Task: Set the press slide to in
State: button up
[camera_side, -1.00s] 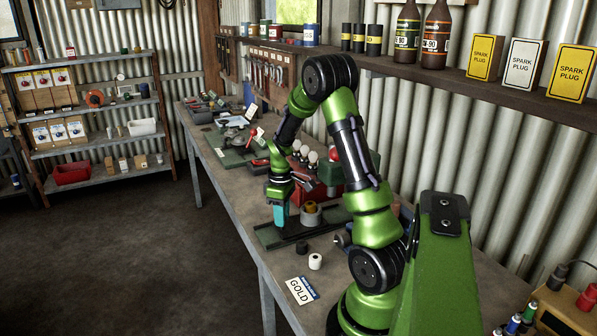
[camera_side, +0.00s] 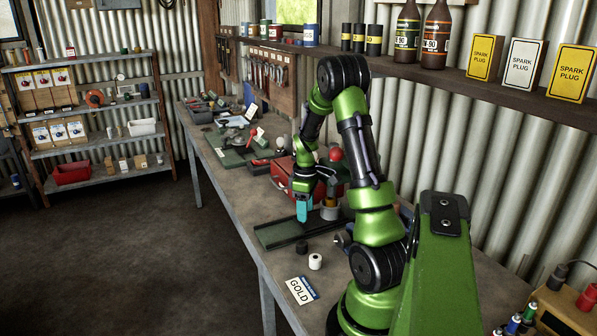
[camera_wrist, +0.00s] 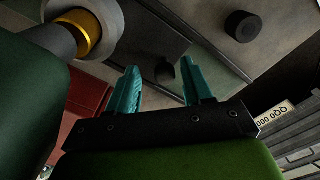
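The press's dark base track (camera_side: 275,235) lies on the bench. A grey round cup (camera_side: 330,213) with a brass-coloured centre stands at its right end; it also shows at the upper left of the wrist view (camera_wrist: 108,18). My gripper (camera_side: 303,212) points down over the track, just left of the cup. In the wrist view its teal fingers (camera_wrist: 160,92) stand apart. A small dark knob (camera_wrist: 164,68) shows in the gap between them; I cannot tell whether either finger touches it. My arm hides much of the press behind.
A red box (camera_side: 283,172) stands behind my gripper. The track's left part is bare.

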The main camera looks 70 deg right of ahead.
jog(key=shift+w+a, duration=0.1)
jog(key=w+a, duration=0.5)
jog(key=shift+w+a, duration=0.3)
jog(key=shift+w, duration=0.05)
notch_tip(320, 180, up, 16)
jog(key=a+r+m+t, duration=0.1)
jog(key=a+m+t, duration=0.3)
jog(key=a, duration=1.5)
jog(key=shift+s+m, duration=0.25)
jog(key=shift+m, duration=1.15)
